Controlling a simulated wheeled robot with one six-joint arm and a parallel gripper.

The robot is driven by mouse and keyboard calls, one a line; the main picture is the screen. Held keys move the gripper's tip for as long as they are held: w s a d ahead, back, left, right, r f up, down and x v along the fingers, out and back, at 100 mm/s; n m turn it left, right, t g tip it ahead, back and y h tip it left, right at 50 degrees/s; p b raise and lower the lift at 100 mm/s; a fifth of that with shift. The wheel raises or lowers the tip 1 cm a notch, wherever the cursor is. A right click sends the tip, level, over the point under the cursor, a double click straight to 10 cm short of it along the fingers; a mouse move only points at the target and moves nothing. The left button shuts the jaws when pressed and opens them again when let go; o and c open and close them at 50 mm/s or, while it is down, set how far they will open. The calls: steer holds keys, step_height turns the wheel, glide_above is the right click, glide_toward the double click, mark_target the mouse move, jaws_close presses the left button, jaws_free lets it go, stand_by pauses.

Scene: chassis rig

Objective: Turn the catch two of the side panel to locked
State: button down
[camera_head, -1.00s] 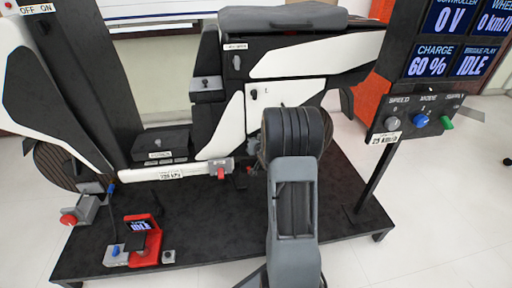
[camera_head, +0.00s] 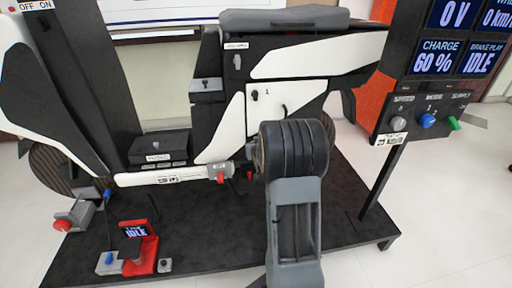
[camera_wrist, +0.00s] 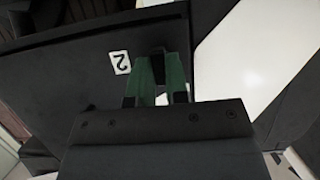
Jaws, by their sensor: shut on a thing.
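The side panel (camera_head: 273,112) is the white and black part low on the motorbike rig, with a small dark catch (camera_head: 254,96) beside a "1" in the head view. In the wrist view, a white "2" label (camera_wrist: 121,62) sits on a black surface. Right of it, my gripper (camera_wrist: 164,62) has its green fingers closed around a small dark piece, which I take as catch two (camera_wrist: 160,72). The fingers hide most of it, so its turned position cannot be told. My arm hides the gripper and this catch in the head view.
A control stand (camera_head: 425,115) with several knobs and screens is at the right. A red stand with a small screen (camera_head: 138,232) and a red button (camera_head: 62,225) are on the black platform (camera_head: 200,215) at the left. White floor is free in front.

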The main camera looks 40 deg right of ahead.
steer(key=c, duration=1.1)
jaws_free()
steer(key=shift+r, duration=0.1)
steer(key=shift+p+v, duration=2.3)
steer(key=shift+v, duration=4.55)
steer(key=shift+r, duration=0.15)
